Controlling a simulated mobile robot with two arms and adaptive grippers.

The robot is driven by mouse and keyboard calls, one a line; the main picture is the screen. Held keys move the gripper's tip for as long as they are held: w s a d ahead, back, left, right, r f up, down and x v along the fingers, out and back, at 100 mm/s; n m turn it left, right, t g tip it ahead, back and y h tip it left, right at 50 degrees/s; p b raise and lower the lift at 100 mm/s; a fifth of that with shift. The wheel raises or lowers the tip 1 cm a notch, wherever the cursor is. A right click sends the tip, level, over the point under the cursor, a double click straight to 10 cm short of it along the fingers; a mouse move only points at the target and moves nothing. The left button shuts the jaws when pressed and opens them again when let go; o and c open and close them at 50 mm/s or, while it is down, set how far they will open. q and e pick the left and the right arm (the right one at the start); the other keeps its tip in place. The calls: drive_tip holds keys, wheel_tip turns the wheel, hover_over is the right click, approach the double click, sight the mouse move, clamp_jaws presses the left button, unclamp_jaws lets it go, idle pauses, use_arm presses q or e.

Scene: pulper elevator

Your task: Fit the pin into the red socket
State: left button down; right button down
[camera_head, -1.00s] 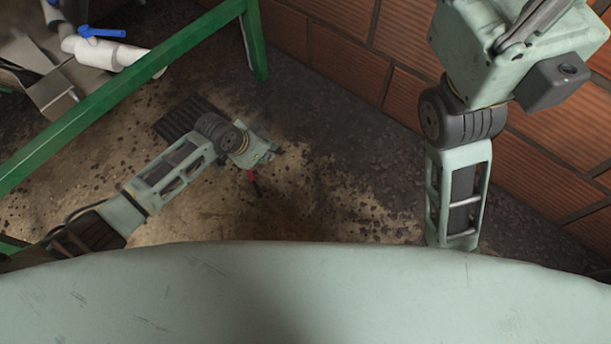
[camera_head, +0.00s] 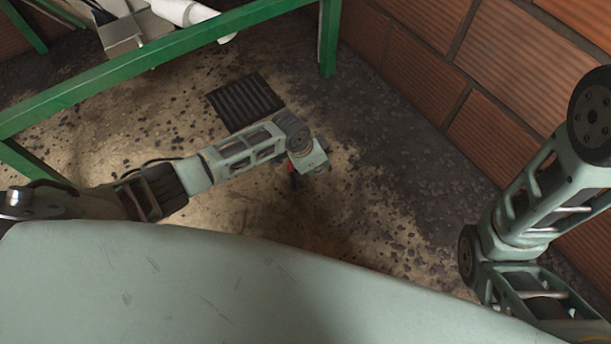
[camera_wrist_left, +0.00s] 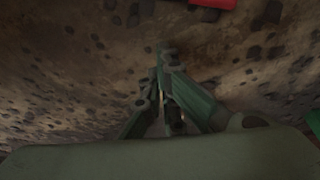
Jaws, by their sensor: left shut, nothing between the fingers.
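My left gripper (camera_head: 312,160) is low over the dirty floor in the head view. In the left wrist view its green fingers (camera_wrist_left: 165,48) are closed together with nothing between them. A small red part (camera_head: 290,168) with something dark beside it shows by the gripper in the head view. In the left wrist view a red piece (camera_wrist_left: 214,3) is cut by the top edge, apart from the fingertips. I cannot tell whether either is the red socket. I cannot make out the pin. My right gripper is outside the frames; only its arm shows at the right.
A green metal frame (camera_head: 150,62) crosses the upper left, with a post (camera_head: 329,40) reaching the floor. A dark floor grate (camera_head: 245,101) lies behind my left arm. A white pipe (camera_head: 185,12) is at the top. A brick wall (camera_head: 450,60) closes the right side.

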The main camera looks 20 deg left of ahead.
sight(293, 179)
use_arm(q)
drive_tip(key=shift+s+a+f+b, duration=0.2)
drive_tip(key=shift+s+a+b, duration=0.1)
drive_tip(key=shift+s+a, duration=0.5)
drive_tip(key=shift+s+a+r+b, duration=0.15)
drive_tip(key=shift+s+a+b, duration=0.2)
drive_tip(key=shift+s+a, duration=0.25)
drive_tip(key=shift+a, duration=0.1)
